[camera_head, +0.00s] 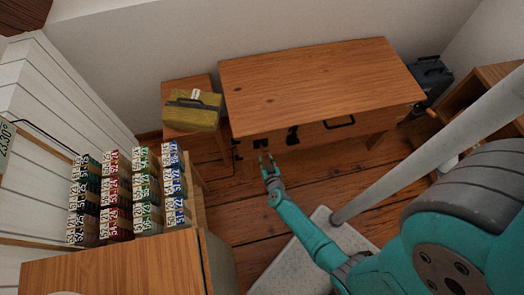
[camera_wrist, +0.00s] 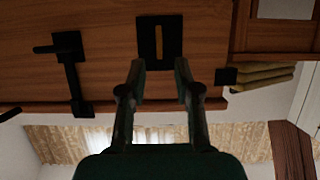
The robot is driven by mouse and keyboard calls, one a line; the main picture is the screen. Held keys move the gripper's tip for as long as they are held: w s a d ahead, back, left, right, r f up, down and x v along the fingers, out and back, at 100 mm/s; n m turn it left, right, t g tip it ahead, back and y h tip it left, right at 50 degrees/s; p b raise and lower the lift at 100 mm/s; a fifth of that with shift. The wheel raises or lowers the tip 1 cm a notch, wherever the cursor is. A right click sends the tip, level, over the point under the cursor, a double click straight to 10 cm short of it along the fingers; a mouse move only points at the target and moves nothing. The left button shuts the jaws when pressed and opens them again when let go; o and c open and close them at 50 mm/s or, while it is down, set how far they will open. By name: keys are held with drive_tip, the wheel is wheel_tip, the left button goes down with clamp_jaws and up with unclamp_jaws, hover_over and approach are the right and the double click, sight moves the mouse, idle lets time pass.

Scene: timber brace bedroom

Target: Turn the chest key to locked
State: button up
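The wooden chest (camera_head: 310,80) stands against the back wall, with dark fittings on its front. In the wrist view, a square black plate (camera_wrist: 174,60) sits on the wooden front and bears a narrow brass-coloured bar (camera_wrist: 159,43), seemingly the key, standing upright in the picture. My gripper (camera_head: 265,158) is in front of the chest's left part, near the black plate (camera_head: 260,143). In the wrist view my gripper (camera_wrist: 160,66) is open, its two fingertips apart below the bar, with nothing between them. I cannot tell whether the fingertips touch the plate.
A black latch-like handle (camera_wrist: 69,75) is left of the plate in the wrist view. A yellow box (camera_head: 192,112) rests on a small wooden table (camera_head: 180,86) left of the chest. A rack of coloured labelled boxes (camera_head: 118,195) stands at left. Floor is clear before the chest.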

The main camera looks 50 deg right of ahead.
sight(262, 149)
drive_tip(key=shift+x, duration=3.05)
clamp_jaws()
